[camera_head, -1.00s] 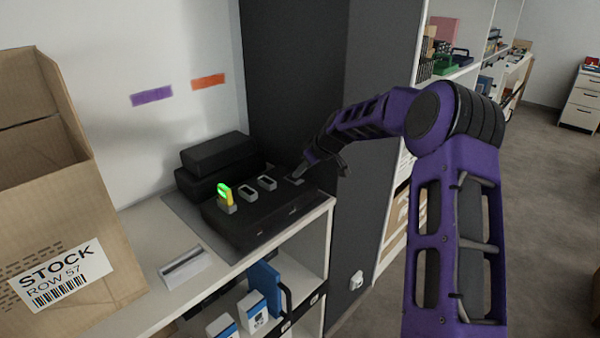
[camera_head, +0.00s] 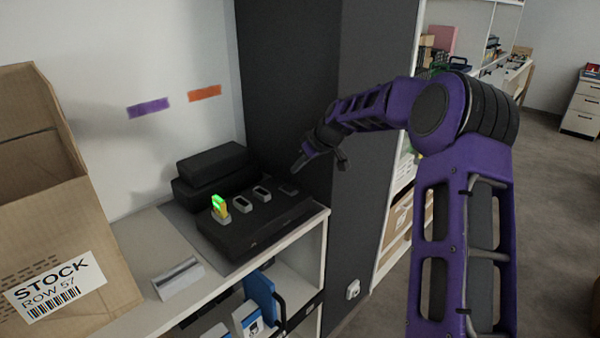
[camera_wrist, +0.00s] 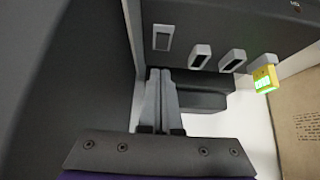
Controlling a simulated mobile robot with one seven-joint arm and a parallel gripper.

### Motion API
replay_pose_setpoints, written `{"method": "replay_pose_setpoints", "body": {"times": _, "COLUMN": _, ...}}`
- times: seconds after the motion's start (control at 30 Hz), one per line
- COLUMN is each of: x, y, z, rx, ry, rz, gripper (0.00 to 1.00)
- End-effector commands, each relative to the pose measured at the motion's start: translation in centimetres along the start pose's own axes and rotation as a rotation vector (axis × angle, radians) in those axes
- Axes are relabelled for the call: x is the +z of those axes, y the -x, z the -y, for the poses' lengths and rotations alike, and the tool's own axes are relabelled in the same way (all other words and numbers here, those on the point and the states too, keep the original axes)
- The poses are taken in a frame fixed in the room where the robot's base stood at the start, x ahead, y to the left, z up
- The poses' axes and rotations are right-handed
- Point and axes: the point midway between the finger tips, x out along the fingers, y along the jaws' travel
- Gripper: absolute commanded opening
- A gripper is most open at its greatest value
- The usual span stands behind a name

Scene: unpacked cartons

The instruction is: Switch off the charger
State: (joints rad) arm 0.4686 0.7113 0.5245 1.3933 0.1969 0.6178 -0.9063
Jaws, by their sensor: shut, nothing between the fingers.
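The charger (camera_head: 262,226) is a black box on the shelf top. A yellow battery with a lit green face (camera_head: 219,206) stands in its left bay. Two grey-rimmed bays beside it are empty. At the charger's right end is a flat switch (camera_head: 288,190); it shows in the wrist view as a grey-framed rectangle (camera_wrist: 163,38). I cannot tell which way it is set. My gripper (camera_head: 297,168) is shut and empty, a little above the switch and apart from it. Its closed fingers (camera_wrist: 161,88) point toward the charger in the wrist view.
Black cases (camera_head: 211,164) are stacked behind the charger. A dark panel (camera_head: 290,90) rises behind it and to its right. A large cardboard box (camera_head: 90,240) stands at left, with a small grey holder (camera_head: 178,279) near it. The shelf between is clear.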

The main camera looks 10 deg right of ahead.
Motion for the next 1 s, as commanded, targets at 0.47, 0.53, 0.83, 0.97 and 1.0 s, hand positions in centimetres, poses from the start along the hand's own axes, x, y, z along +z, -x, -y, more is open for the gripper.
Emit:
{"method": "replay_pose_setpoints", "body": {"times": 0.47, "x": 2.3, "y": 7.9, "z": -0.2, "rx": 0.003, "ry": -0.002, "rz": 0.001, "gripper": 0.0}}
{"method": "replay_pose_setpoints", "body": {"times": 0.53, "x": 2.4, "y": 8.2, "z": -0.1, "rx": 0.002, "ry": -0.002, "rz": 0.002, "gripper": 0.0}}
{"method": "replay_pose_setpoints", "body": {"times": 0.83, "x": 2.4, "y": 8.2, "z": -0.1, "rx": 0.002, "ry": -0.002, "rz": 0.002, "gripper": 0.0}}
{"method": "replay_pose_setpoints", "body": {"times": 0.97, "x": 2.7, "y": 7.8, "z": 0.3, "rx": 0.007, "ry": 0.004, "rz": 0.023, "gripper": 0.0}}
{"method": "replay_pose_setpoints", "body": {"times": 1.0, "x": 3.0, "y": 7.4, "z": 0.8, "rx": 0.012, "ry": 0.01, "rz": 0.042, "gripper": 0.0}}
